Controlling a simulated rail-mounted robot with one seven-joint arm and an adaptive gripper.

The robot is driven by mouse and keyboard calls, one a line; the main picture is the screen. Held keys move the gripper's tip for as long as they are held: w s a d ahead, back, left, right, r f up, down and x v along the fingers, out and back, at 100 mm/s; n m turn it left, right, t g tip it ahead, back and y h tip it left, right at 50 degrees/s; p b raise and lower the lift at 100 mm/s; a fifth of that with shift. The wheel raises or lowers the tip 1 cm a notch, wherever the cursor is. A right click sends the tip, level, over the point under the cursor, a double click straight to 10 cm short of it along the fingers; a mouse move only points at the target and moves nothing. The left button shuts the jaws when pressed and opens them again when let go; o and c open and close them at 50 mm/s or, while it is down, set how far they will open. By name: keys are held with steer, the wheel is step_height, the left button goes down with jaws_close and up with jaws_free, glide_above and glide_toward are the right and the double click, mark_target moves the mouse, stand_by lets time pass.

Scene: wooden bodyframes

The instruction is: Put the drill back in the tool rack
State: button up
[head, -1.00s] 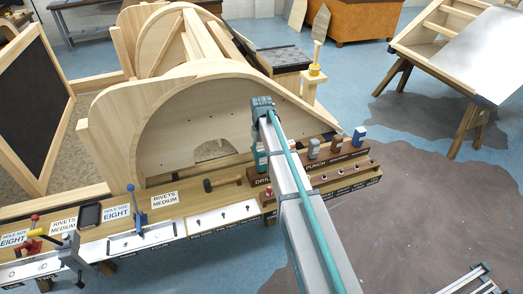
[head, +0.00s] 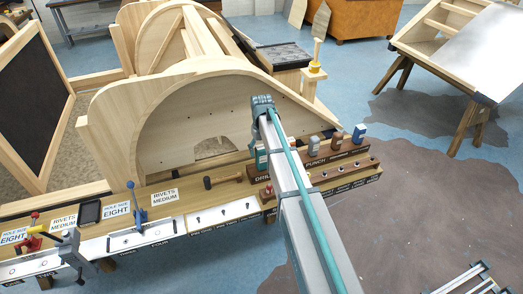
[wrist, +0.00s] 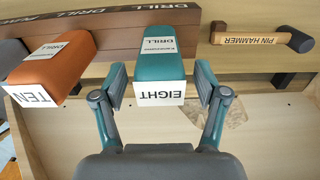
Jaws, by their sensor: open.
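A teal drill labelled EIGHT (wrist: 160,65) is in the middle of the wrist view, its far end at the brown tool rack (wrist: 125,32). Whether it is seated in a slot is hidden. My gripper (wrist: 162,84) is open, with one finger on each side of this drill, and small gaps show beside it. In the head view the drill (head: 261,158) shows as a teal patch at the left end of the rack (head: 318,161). An orange drill labelled TEN (wrist: 50,65) sits left of the teal one in the wrist view.
A pin hammer (wrist: 262,36) lies right of the drill in the wrist view; it also shows on the bench (head: 222,181). Several tools stand along the rack. A large curved wooden bodyframe (head: 190,120) rises close behind. Floor right of the rack is open.

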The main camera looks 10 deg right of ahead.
step_height(320, 180, up, 13)
steer(key=b, duration=0.3)
steer(key=shift+f+b, duration=0.2)
steer(key=shift+b, duration=0.1)
